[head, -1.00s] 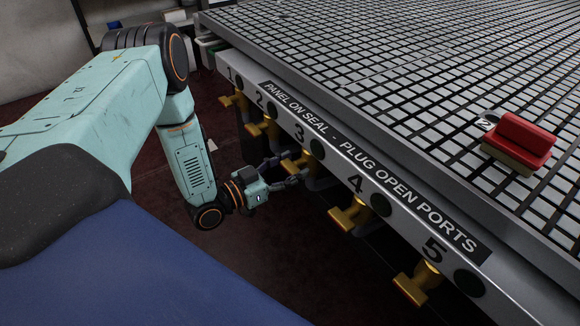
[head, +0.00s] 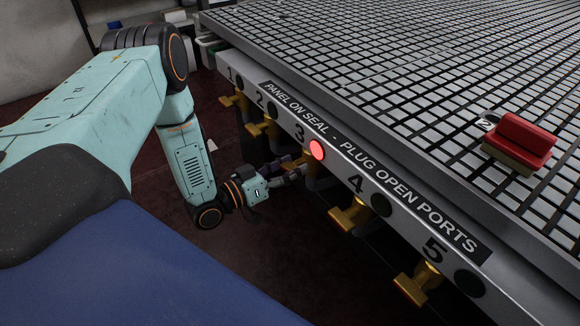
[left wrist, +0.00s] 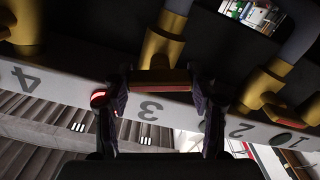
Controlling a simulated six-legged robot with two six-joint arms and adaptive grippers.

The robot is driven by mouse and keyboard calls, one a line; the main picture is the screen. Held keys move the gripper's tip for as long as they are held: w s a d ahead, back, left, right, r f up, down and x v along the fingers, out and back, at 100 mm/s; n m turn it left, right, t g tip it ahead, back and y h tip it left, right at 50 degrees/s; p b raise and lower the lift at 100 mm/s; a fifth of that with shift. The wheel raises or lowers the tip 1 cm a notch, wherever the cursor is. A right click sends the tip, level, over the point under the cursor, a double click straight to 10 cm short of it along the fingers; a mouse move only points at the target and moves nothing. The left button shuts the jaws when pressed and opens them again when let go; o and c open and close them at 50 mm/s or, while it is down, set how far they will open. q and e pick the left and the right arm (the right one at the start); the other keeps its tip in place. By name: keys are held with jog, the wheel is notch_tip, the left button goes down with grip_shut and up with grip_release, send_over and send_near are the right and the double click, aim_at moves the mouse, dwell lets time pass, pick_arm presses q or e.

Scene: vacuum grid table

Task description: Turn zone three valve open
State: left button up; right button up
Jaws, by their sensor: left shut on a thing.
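The zone three valve is a brass valve with a T-shaped handle under the table's front rail; its handle (left wrist: 160,82) shows in the left wrist view. In the head view its brass body (head: 313,163) is mostly hidden by my fingers and the rail. My left gripper (head: 294,171) is shut on this handle, with one dark finger at each end of it in the left wrist view. The round lamp (head: 317,149) beside the number 3 glows red; it also shows in the left wrist view (left wrist: 98,97). My right gripper is not in view.
Brass valves 2 (head: 264,127) and 4 (head: 348,215) flank it on the rail, with valves 1 (head: 233,99) and 5 (head: 417,284) beyond. Their lamps are dark. A red-topped block (head: 522,141) sits on the grid table (head: 400,60). Floor left of the rail is clear.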

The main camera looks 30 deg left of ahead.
pick_arm(q)
jog(key=n, duration=0.3)
jog(key=shift+n, duration=0.4)
jog(key=n, duration=0.3)
jog(key=shift+f+n+b, duration=0.1)
jog(key=shift+n+b, duration=0.2)
jog(key=shift+b, duration=0.1)
jog(key=n+b, duration=0.1)
jog(key=n, duration=0.5)
jog(key=shift+f+n, duration=0.1)
jog(key=shift+n, duration=0.2)
jog(key=o, duration=1.2)
jog(key=shift+c, duration=0.2)
jog(key=shift+a, duration=0.1)
jog(key=v, duration=1.2)
